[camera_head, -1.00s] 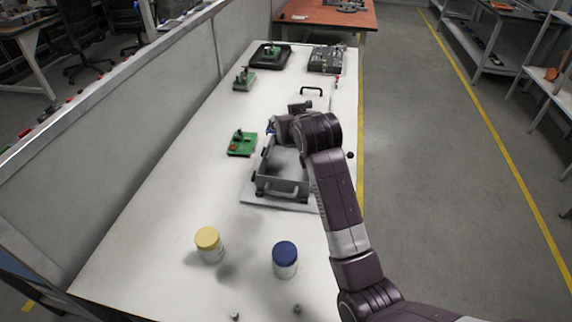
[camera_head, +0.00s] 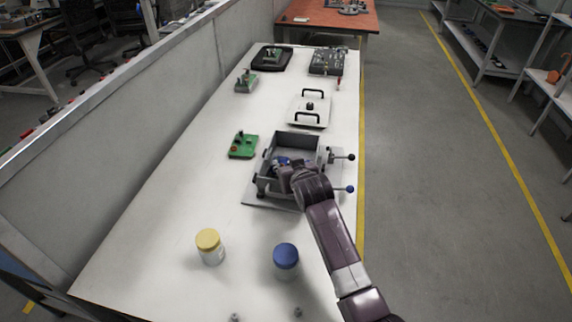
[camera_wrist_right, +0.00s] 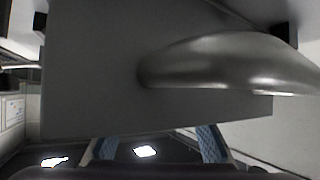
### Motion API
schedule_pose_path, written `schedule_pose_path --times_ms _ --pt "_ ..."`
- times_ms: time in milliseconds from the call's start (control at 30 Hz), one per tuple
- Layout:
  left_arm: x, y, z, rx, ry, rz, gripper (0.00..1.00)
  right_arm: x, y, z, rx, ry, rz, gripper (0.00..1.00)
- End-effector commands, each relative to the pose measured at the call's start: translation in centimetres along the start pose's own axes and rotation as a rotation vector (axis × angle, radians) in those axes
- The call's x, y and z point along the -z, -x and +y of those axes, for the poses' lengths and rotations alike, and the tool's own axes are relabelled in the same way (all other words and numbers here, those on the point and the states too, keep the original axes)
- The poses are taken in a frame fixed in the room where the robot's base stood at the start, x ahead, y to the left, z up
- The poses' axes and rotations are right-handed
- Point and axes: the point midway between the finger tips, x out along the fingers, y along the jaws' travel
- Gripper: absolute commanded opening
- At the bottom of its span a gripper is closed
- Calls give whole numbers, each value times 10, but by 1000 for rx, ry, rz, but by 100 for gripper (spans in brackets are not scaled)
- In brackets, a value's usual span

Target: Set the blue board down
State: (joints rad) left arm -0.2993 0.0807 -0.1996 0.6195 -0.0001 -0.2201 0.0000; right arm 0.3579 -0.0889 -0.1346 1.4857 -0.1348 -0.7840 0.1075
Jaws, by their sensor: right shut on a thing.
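My right gripper (camera_head: 284,167) is over the near part of the open grey box (camera_head: 265,165), at about the height of its rim. A small blue patch shows at its fingertips, which I take for the blue board (camera_head: 283,160); most of it is hidden by the gripper. In the right wrist view, two fingers with blue textured pads (camera_wrist_right: 157,148) stand apart at the bottom. The grey box wall (camera_wrist_right: 90,80) and a rounded grey handle (camera_wrist_right: 220,65) fill that view. Whether the board touches the box floor I cannot tell. My left gripper is not in view.
Two levers, black-knobbed (camera_head: 350,157) and blue-knobbed (camera_head: 349,189), stick out right of the box. Beyond it lies a white lid (camera_head: 309,109) with black handles. A green board (camera_head: 243,146) lies to the left. Yellow-lidded (camera_head: 209,246) and blue-lidded (camera_head: 286,260) jars stand nearer.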

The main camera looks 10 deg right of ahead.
Motion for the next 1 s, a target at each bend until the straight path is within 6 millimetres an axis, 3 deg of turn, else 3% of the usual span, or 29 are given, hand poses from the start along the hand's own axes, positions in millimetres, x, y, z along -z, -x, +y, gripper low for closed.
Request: schedule_pose_path --times_ms 100,133,300,667,1000 --pt "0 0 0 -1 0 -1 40 0 0 0 0 0 0 5" --pt "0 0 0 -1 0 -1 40 0 0 0 0 0 -1 31" --pt "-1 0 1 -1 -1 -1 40 0 0 0 0 0 -1 48" --pt "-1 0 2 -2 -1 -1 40 1 4 0 0 0 0 48" --pt "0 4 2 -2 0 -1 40 1 51 0 0 0 1 48"
